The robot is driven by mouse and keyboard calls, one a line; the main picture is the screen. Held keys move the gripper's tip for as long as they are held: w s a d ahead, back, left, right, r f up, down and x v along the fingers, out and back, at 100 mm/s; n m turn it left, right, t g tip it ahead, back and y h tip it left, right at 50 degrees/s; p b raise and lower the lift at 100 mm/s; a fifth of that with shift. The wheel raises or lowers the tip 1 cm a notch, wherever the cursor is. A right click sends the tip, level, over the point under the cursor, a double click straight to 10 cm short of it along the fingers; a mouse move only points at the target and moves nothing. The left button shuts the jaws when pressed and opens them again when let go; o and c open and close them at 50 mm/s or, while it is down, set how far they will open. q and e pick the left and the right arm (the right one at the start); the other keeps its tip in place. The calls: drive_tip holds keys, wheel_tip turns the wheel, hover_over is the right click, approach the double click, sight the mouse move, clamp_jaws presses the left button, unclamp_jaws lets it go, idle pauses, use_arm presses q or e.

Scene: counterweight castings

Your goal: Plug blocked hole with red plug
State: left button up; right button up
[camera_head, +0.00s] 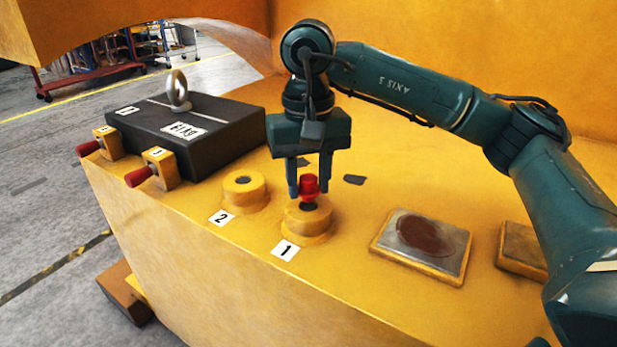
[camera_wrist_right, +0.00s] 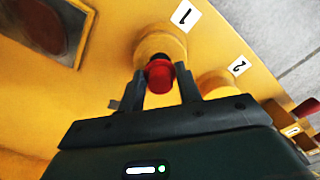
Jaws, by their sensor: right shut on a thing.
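My right gripper (camera_head: 309,183) is shut on a red plug (camera_head: 309,188), with one finger on each side of it. The gripper points down over the round yellow boss labelled 1 (camera_head: 307,225). The plug is upright over the dark hole in its top; I cannot tell whether its lower end has entered the hole. The plug (camera_wrist_right: 160,78) also shows in the right wrist view, in front of boss 1 (camera_wrist_right: 163,40). The boss labelled 2 (camera_head: 243,193) stands to the left, with a small dark spot on top. My left gripper is out of view.
A black block with a ring bolt (camera_head: 178,90) lies at the left, beside two yellow brackets with red-handled pins (camera_head: 140,177). A plate with a dark brown patch (camera_head: 424,238) is right of boss 1. The yellow casting's front edge drops to the floor.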

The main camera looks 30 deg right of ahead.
drive_tip(key=shift+f, duration=0.25)
drive_tip(key=shift+f+b, duration=0.9)
drive_tip(key=shift+f, duration=0.05)
drive_tip(key=shift+r, duration=0.1)
drive_tip(key=shift+r+p, duration=0.8)
drive_tip(key=shift+r, duration=0.25)
idle(0.8)
drive_tip(key=shift+f, duration=0.15)
drive_tip(key=shift+f+b, duration=1.05)
drive_tip(key=shift+b, duration=0.05)
drive_tip(key=shift+r, duration=0.1)
